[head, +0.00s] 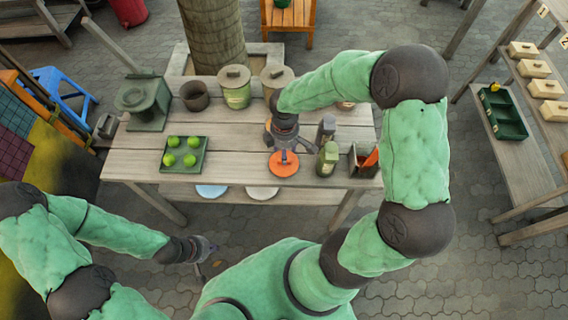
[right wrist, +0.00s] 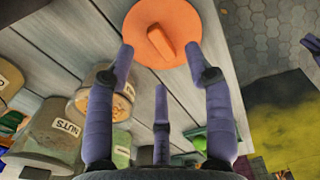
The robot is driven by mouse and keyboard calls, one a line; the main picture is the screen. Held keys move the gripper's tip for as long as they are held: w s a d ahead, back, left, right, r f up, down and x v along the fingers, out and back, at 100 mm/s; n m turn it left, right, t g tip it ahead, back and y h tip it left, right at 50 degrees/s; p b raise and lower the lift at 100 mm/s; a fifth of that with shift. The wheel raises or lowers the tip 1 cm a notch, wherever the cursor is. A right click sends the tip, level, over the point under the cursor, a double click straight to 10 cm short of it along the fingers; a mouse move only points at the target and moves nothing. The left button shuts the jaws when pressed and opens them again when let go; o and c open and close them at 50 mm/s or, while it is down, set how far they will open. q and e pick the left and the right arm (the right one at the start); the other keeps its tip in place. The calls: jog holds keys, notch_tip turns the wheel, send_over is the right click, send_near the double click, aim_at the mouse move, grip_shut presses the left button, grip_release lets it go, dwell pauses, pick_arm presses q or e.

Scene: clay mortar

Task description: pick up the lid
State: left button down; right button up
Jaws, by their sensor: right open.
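The lid (head: 283,164) is a flat orange disc with a raised bar handle, lying on the wooden table near its front edge. It also shows at the top of the right wrist view (right wrist: 180,45). My right gripper (head: 284,150) is over the lid, pointing down. In the right wrist view its fingers (right wrist: 160,60) are spread open, with the handle beyond them and nothing held between them. I cannot tell whether the fingertips touch the lid. My left gripper (head: 207,247) hangs low in front of the table, away from the lid; its finger opening is too small to judge.
Left of the lid is a green tray (head: 203,160) with several green balls. Close on the right stand a green jar (head: 327,158) and a dark box (head: 360,165). Lidded canisters (head: 235,88) and a dark pot (head: 195,96) stand behind. Bare tabletop lies between tray and lid.

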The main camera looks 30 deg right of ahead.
notch_tip(320, 180, down, 5)
jog(key=shift+w+b, duration=0.15)
jog(key=shift+b, duration=0.95)
jog(key=c, duration=1)
